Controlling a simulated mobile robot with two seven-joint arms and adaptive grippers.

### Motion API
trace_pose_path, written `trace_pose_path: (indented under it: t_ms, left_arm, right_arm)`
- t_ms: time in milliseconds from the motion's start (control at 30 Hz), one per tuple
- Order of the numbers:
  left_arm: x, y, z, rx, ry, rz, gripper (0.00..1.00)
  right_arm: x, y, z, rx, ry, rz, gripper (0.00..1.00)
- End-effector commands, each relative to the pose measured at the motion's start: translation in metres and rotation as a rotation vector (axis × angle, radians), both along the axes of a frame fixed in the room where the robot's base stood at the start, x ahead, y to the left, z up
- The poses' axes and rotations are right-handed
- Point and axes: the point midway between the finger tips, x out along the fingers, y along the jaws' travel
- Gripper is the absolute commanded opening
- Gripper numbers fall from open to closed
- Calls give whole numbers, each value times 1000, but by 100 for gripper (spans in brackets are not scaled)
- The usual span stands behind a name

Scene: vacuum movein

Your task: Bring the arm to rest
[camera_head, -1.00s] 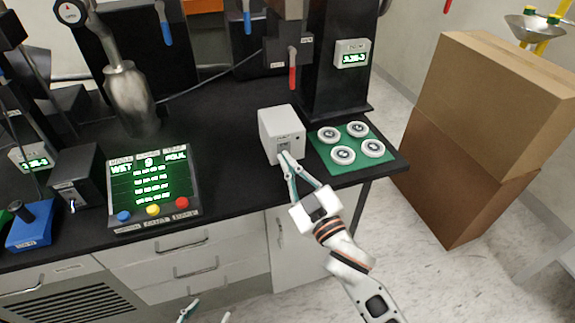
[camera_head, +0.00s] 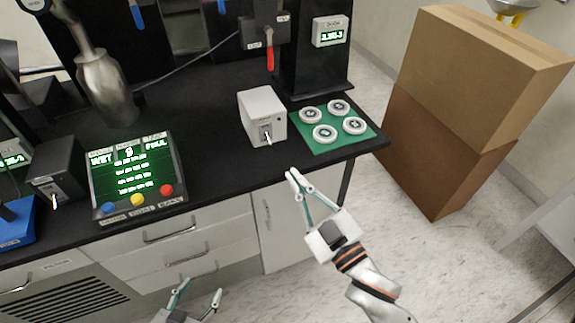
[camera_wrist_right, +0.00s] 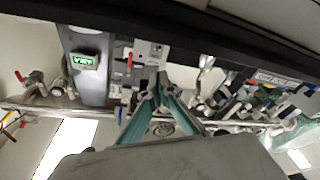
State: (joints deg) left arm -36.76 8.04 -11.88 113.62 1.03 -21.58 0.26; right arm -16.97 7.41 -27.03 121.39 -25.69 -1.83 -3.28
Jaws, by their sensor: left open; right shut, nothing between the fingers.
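My right gripper (camera_head: 293,175) is shut and empty. It is in the air in front of the bench edge, apart from the pale grey box (camera_head: 262,112) with a small lever (camera_head: 267,138) on its front. In the right wrist view the fingers of this gripper (camera_wrist_right: 155,88) come together with nothing between them. My left gripper (camera_head: 201,288) is open and empty at the bottom of the head view, in front of the drawers. Most of the left arm is out of the picture.
The black bench (camera_head: 220,160) carries a lit control panel (camera_head: 135,175) with coloured buttons, a dark switch box (camera_head: 57,170) and a green mat (camera_head: 345,143) with several round white parts. Brown cartons (camera_head: 455,120) stand right. The floor between bench and cartons is clear.

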Motion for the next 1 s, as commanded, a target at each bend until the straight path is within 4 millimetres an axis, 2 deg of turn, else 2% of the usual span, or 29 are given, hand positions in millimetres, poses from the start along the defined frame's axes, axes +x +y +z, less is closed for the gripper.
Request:
trace_pose_path:
  t_ms: [133,633,733,767,867,1000]
  left_arm:
    - [0,0,0,0,0,0,54]
    - [0,0,0,0,0,0,54]
    - [0,0,0,-1,0,1,54]
    - [0,0,1,-1,0,1,54]
    - [0,-1,3,-2,0,0,54]
    - [0,-1,7,-6,-1,1,54]
  right_arm:
    - [-6,-3,0,1,-2,1,0]
    - [-6,-3,-1,0,-1,0,0]
    - [-7,-6,-8,0,18,-6,0]
    - [-7,-9,-13,0,36,-12,0]
    - [-10,-25,-48,5,136,-45,0]
    - [-30,-63,-124,16,356,-118,0]
